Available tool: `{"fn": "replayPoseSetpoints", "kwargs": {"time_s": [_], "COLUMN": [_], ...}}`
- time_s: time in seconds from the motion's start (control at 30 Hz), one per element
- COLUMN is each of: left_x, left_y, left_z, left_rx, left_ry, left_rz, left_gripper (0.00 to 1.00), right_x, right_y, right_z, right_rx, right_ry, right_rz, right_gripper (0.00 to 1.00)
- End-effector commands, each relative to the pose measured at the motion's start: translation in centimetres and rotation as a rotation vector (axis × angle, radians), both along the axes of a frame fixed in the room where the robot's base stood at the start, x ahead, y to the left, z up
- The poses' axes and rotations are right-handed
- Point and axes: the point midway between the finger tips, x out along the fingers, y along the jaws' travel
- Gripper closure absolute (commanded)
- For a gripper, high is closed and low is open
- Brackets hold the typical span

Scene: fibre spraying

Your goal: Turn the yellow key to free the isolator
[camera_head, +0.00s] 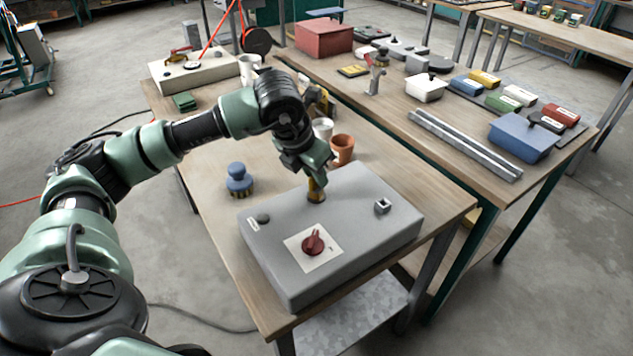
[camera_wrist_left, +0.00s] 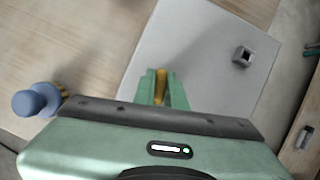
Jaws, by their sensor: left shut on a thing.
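A grey isolator box (camera_head: 355,247) lies on the wooden table. It also shows in the left wrist view (camera_wrist_left: 193,50). The yellow key (camera_head: 315,190) stands upright on the box's top near its far edge. My left gripper (camera_head: 312,175) points down over the key and is shut on it. In the left wrist view the key (camera_wrist_left: 161,84) shows as a yellow strip between the two green fingers. The red isolator knob (camera_head: 313,243) sits on a white plate on the near part of the box top. My right gripper is in neither view.
A small square metal post (camera_head: 382,206) and a dark button (camera_head: 263,218) stand on the box top. A blue knobbed object (camera_head: 239,180) stands left of the box. A terracotta pot (camera_head: 342,149) and a white cup (camera_head: 323,129) stand close behind my gripper.

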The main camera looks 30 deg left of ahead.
Motion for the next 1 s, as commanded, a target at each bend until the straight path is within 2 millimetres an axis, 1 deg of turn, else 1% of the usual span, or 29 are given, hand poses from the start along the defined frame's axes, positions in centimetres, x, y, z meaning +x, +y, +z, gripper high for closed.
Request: {"fn": "replayPoseSetpoints", "kwargs": {"time_s": [0.03, 0.07, 0.2, 0.27, 0.3, 0.33, 0.37, 0.67, 0.77, 0.87, 1.0], "left_x": [0.0, 0.0, 0.0, 0.0, 0.0, 0.0, 0.0, 0.0, -0.2, -0.6, -1.5], "left_y": [0.1, 0.1, 0.1, 0.1, 0.0, 0.0, 0.0, 0.0, 0.2, 0.4, 0.8], "left_z": [-0.3, -0.3, -0.1, -0.1, 0.0, 0.0, 0.0, 0.1, 0.6, 1.8, 4.2], "left_rx": [0.0, 0.0, -0.001, 0.0, 0.0, 0.001, 0.001, 0.002, 0.003, 0.003, 0.002], "left_ry": [0.002, 0.001, 0.002, 0.001, 0.001, 0.001, 0.001, 0.001, 0.001, -0.003, -0.004], "left_rz": [-0.056, -0.093, -0.265, -0.324, -0.318, -0.317, -0.317, -0.315, -0.314, -0.314, -0.314], "left_gripper": [1.0, 1.0, 1.0, 1.0, 0.77, 0.68, 0.62, 0.62, 0.62, 0.62, 0.62], "right_x": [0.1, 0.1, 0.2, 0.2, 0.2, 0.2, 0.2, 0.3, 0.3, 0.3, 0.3], "right_y": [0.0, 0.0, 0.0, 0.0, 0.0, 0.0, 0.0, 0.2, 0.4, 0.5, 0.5], "right_z": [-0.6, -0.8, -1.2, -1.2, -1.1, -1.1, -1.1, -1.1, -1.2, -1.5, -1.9], "right_rx": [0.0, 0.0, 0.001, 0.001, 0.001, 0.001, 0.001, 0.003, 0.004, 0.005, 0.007], "right_ry": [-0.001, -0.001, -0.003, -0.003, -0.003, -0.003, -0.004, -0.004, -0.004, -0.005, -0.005], "right_rz": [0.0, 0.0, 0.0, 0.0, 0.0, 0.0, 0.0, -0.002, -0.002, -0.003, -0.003], "right_gripper": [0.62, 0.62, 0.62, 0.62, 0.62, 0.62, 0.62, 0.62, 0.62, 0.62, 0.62]}}
